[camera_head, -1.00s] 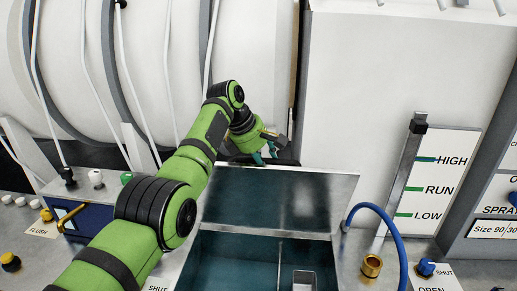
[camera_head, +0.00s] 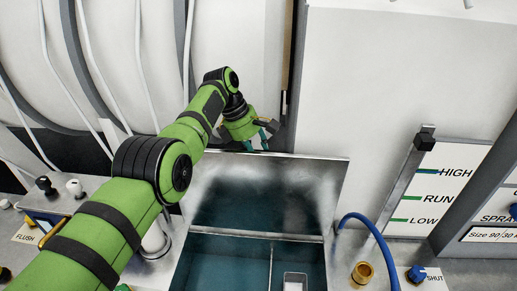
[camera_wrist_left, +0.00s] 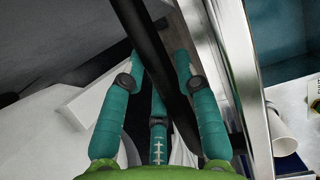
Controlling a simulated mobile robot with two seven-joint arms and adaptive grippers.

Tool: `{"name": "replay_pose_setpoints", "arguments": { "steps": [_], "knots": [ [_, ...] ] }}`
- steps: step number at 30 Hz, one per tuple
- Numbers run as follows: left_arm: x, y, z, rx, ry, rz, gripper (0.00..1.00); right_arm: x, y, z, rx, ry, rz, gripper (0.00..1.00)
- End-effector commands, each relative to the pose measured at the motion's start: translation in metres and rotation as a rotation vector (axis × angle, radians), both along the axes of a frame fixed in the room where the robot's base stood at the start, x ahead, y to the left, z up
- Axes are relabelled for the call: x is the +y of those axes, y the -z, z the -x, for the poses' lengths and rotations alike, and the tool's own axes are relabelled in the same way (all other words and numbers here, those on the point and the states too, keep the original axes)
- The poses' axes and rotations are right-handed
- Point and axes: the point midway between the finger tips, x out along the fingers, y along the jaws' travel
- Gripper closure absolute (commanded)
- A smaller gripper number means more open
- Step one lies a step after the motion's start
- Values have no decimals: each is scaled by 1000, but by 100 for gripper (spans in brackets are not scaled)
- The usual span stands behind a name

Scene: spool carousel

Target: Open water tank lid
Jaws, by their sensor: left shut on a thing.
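The water tank lid (camera_head: 262,200) is a metal panel standing raised at the back of the open tank (camera_head: 215,262). The tank interior is dark teal with a thin divider. My left gripper (camera_head: 264,134) is at the lid's top edge. In the left wrist view, my left gripper (camera_wrist_left: 155,85) has its teal fingers shut around a dark bar (camera_wrist_left: 147,45), which appears to be the lid's handle. The lid's metal edge (camera_wrist_left: 218,75) runs just right of the fingers. The handle is mostly hidden in the head view. My right gripper is out of view.
A small white container (camera_head: 295,281) sits inside the tank. A blue hose (camera_head: 375,228) arches right of it, near a brass fitting (camera_head: 363,273) and a blue valve (camera_head: 416,274). A level gauge (camera_head: 408,185) stands further right. The large white drum (camera_head: 140,60) is close behind my left arm.

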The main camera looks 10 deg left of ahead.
Motion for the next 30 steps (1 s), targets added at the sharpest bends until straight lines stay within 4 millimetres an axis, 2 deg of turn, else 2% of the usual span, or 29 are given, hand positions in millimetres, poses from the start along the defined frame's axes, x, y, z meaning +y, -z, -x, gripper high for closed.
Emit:
{"name": "replay_pose_setpoints", "arguments": {
  "steps": [4, 5, 6, 7, 22, 26, 30],
  "knots": [
    [1, 3, 2, 8, 2, -3, 100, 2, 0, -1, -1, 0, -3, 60],
    [1, 3, 2, 8, 2, -3, 65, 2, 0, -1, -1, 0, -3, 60],
    [1, 3, 2, 9, 2, -3, 49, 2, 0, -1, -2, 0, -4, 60],
    [1, 3, 2, 9, 2, -2, 44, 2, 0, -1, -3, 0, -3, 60],
    [2, -4, 1, 5, 1, 0, 44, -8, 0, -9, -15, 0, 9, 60],
    [9, -19, 1, 2, 0, 1, 44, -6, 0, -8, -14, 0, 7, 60],
    [21, -49, 1, 0, 0, -1, 44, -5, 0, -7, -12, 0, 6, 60]
  ]
}}
